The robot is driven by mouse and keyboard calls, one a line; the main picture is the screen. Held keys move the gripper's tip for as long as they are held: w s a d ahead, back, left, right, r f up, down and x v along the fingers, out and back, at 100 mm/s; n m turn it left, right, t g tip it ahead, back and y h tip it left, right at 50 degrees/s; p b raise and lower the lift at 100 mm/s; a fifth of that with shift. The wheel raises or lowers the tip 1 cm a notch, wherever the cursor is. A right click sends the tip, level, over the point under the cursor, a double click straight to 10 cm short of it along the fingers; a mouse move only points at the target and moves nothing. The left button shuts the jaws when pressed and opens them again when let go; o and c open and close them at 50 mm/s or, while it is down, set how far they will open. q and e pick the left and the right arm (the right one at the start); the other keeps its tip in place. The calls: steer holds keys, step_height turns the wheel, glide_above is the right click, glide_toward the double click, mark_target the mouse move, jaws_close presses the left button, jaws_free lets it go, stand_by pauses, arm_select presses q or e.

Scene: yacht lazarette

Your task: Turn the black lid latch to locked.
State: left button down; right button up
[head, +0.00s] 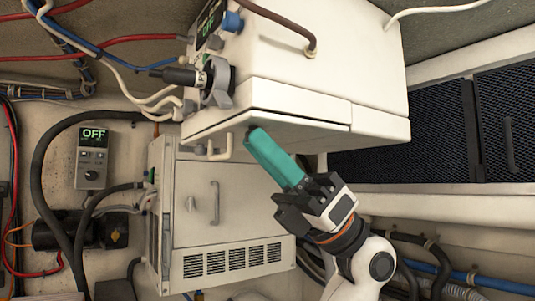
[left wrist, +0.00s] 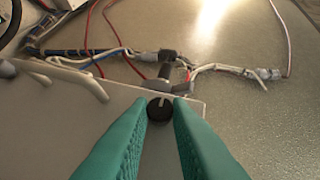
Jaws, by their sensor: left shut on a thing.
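The black lid latch (left wrist: 160,108) is a small round knob with a pale pointer line, near the edge of a pale panel in the left wrist view. The pointer runs roughly up and down in that picture, tilted slightly. My left gripper (head: 254,134) has teal fingers that reach up to the underside of the white box (head: 300,70) in the head view. In the left wrist view its fingertips (left wrist: 160,103) are on either side of the latch and shut on it. In the head view the fingers mostly hide the latch. My right gripper is not in view.
A lower white cabinet (head: 195,212) with a handle and vents stands under the box. A small panel reading OFF (head: 92,155) is on the left wall. Hoses and cables run along the left and bottom right. Dark mesh panels (head: 425,130) are at the right.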

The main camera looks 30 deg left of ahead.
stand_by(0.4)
arm_select(q)
steer(key=c, duration=1.3)
jaws_free()
steer(key=shift+c, duration=0.2)
steer(key=shift+f, duration=0.1)
steer(key=b+v, duration=0.3)
steer(key=v, duration=0.9)
steer(key=shift+b, duration=0.3)
